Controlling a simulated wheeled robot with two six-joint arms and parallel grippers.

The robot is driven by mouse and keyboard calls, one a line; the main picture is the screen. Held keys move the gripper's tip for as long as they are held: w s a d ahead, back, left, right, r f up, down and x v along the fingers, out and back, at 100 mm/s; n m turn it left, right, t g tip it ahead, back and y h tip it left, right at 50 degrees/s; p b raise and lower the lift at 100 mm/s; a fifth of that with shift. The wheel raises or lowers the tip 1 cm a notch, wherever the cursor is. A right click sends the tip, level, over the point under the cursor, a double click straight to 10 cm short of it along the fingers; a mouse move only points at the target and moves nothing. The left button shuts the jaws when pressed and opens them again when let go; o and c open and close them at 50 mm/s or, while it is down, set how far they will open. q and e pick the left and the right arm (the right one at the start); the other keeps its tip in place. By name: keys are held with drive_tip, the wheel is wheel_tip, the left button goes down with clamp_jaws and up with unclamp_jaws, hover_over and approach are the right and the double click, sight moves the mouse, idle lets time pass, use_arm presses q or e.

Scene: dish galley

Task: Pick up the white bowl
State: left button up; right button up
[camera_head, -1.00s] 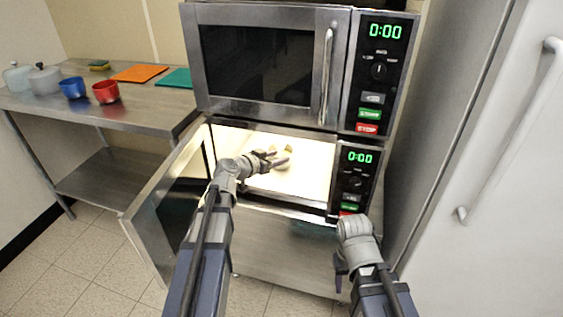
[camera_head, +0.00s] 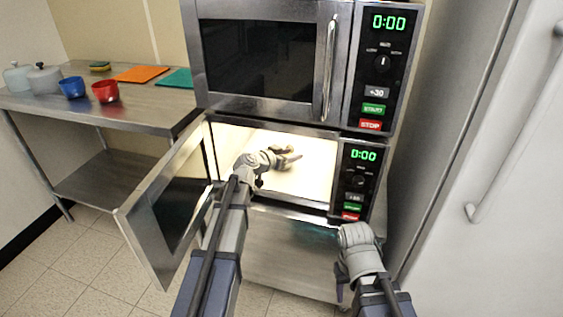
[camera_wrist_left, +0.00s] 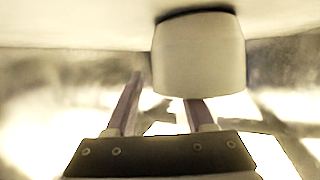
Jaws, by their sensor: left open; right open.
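The white bowl (camera_wrist_left: 198,55) shows large in the left wrist view, inside the lit lower microwave (camera_head: 315,185). My left gripper (camera_head: 288,159) reaches into that microwave and is open. In the left wrist view its two fingers (camera_wrist_left: 163,105) are apart; the bowl covers the tip of the right-hand finger, and the left-hand finger is beside the bowl. I cannot tell whether either touches it. In the head view the bowl is pale against the bright interior and partly hidden by the gripper. My right gripper (camera_head: 344,286) hangs low in front of the microwaves, open and empty.
The lower microwave's door (camera_head: 165,208) stands open to the left of my left arm. A closed upper microwave (camera_head: 262,62) sits above. A steel table (camera_head: 140,112) at left holds a blue bowl (camera_head: 72,87), a red bowl (camera_head: 105,91) and pots. A large pale door (camera_head: 500,170) stands at right.

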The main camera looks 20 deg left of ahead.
use_arm(q)
drive_tip(key=shift+s, duration=0.1)
drive_tip(key=shift+c, duration=0.2)
clamp_jaws()
drive_tip(key=shift+r, duration=0.1)
idle(0.9)
